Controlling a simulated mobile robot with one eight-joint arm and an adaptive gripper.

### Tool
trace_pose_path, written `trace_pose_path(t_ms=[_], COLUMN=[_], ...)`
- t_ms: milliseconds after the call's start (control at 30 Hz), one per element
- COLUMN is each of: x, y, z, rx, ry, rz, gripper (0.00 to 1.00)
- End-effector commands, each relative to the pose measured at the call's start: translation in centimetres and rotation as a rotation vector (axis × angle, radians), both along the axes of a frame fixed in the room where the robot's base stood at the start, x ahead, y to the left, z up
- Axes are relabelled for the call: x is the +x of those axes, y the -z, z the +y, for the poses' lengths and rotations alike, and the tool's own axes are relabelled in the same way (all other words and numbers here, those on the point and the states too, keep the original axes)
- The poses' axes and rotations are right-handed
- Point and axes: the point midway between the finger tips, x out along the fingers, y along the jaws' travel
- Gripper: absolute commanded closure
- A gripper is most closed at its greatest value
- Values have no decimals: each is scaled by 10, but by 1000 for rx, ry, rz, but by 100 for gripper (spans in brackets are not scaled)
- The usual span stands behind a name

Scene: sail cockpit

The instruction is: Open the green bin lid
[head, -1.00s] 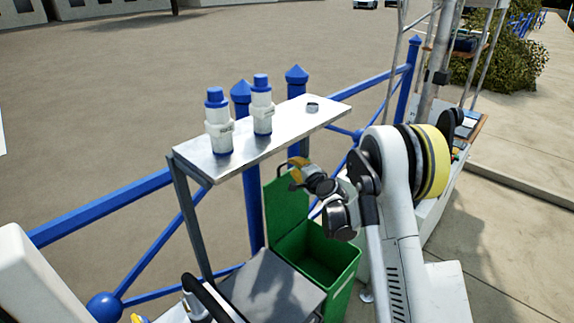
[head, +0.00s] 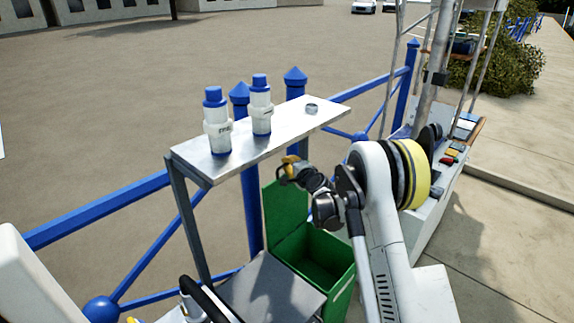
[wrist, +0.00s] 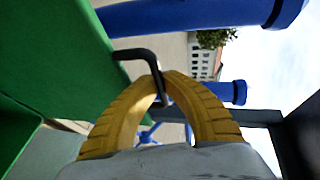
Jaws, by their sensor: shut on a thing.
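The green bin (head: 325,262) stands beside the blue fence, with its dark inside visible. Its green lid (head: 285,215) is swung up and stands roughly upright at the back of the bin. The lid fills the left of the wrist view (wrist: 45,60). A black bent handle (wrist: 137,54) sticks out from the lid. My gripper (head: 287,165) is at the lid's top edge, below the shelf. In the wrist view, its yellow fingers (wrist: 168,82) close together around the handle, whose far end shows between them.
A metal shelf (head: 270,135) stands close over the lid, with two white bottles with blue caps (head: 217,122) (head: 260,106) and a small ring (head: 311,109). A blue fence (head: 140,192) runs behind. A grey panel (head: 265,290) lies left of the bin.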

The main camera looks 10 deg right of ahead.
Motion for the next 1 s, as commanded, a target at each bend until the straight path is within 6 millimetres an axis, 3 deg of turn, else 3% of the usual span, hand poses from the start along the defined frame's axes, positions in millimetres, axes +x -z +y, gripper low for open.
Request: trace_pose_path(t_ms=[167,533,700,967,1000], x=[-12,-83,-93,-93,-93], y=[1,15,16,15,15], z=[-11,-63,-69,-68,-68], rx=[0,0,-1,-1,-1], ry=[3,3,2,1,1], rz=[0,1,0,0,0], gripper=[100,100,100,100,80])
